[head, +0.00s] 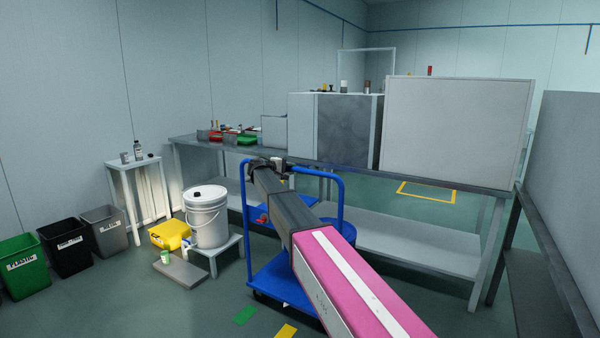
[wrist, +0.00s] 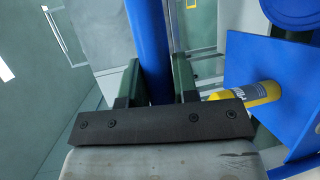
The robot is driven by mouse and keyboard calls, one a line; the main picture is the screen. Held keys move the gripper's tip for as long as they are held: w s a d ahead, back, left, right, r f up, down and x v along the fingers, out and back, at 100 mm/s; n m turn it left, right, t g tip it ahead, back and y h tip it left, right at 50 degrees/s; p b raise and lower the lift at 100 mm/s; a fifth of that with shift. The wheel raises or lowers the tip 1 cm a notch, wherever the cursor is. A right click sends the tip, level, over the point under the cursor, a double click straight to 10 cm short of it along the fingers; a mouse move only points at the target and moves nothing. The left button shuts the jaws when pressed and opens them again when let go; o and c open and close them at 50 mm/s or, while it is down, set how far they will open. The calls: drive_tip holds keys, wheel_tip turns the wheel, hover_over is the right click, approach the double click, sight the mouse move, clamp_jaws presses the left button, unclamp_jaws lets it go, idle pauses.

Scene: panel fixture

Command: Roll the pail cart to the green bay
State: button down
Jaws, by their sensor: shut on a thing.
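A blue cart (head: 275,285) with a low deck, an upper shelf and a tubular push handle (head: 341,200) stands on the floor in the middle of the head view. My gripper (head: 270,163) is at the top left of this handle. In the wrist view its two dark green fingers (wrist: 156,82) are shut on the blue handle tube, one on each side. My arm hides much of the cart and its load. A short green floor mark (head: 245,315) lies in front of the cart; whether it belongs to the green bay I cannot tell.
A white lidded pail (head: 206,222) stands on a low grey stand left of the cart. Bins line the left wall, including a green one (head: 22,264). A long workbench (head: 420,178) runs behind the cart. A yellow mark (head: 286,331) is on the floor. Front left floor is clear.

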sight(248, 161)
drive_tip(key=w+a, duration=0.4)
drive_tip(key=a, duration=0.2)
drive_tip(key=w+a, duration=0.5)
drive_tip(key=a, duration=0.1)
drive_tip(key=w+a, duration=0.5)
drive_tip(key=a, duration=0.2)
drive_tip(key=shift+a, duration=0.1)
drive_tip(key=c, duration=0.9)
unclamp_jaws()
drive_tip(key=shift+s+a, duration=0.1)
drive_tip(key=v, duration=1)
drive_tip(key=shift+s+a+r, duration=0.1)
drive_tip(key=shift+s+a, duration=0.1)
